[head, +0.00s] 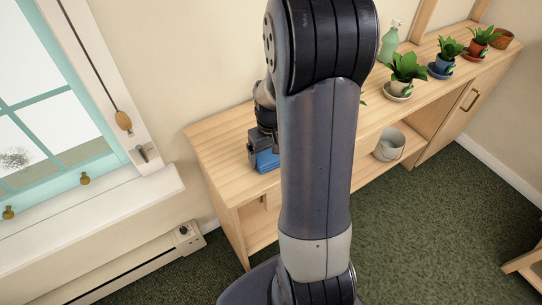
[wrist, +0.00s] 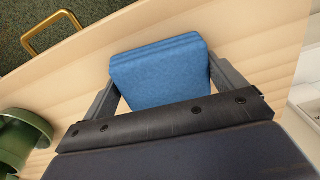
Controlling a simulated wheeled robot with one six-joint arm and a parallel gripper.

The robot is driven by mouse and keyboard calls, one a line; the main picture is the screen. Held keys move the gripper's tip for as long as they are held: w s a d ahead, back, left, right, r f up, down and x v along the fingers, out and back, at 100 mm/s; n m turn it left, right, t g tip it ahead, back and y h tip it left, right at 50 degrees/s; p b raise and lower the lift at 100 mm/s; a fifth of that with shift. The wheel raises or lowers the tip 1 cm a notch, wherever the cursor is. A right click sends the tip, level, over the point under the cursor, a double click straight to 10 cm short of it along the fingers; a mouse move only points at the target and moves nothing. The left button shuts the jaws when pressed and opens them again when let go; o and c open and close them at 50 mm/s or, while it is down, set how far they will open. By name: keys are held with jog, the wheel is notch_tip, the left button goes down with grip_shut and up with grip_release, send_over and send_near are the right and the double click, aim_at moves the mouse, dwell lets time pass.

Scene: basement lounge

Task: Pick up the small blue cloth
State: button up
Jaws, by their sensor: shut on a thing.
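The small blue cloth (wrist: 160,72) is a folded, layered block in the wrist view, between the two fingers of my gripper (wrist: 162,84). My gripper is shut on it, with a finger against each side. In the head view the blue cloth (head: 266,161) shows just below my gripper (head: 262,150), at the left part of the wooden cabinet top (head: 222,144). My arm hides part of the cloth and gripper there. I cannot tell whether the cloth touches the wood or is just above it.
Potted plants (head: 407,72) stand along the cabinet top to the right, with a green bottle (head: 391,42) behind. A pale bucket (head: 390,145) sits on the lower shelf. A window (head: 60,110) is at the left. A green pot (wrist: 22,140) is near my gripper. Carpet (head: 430,225) lies open in front.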

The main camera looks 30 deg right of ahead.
jog(key=shift+c, duration=0.7)
jog(key=shift+r, duration=0.1)
jog(key=shift+r, duration=0.4)
notch_tip(320, 180, up, 9)
jog(key=shift+p, duration=0.35)
jog(key=o, duration=0.4)
jog(key=c, duration=0.3)
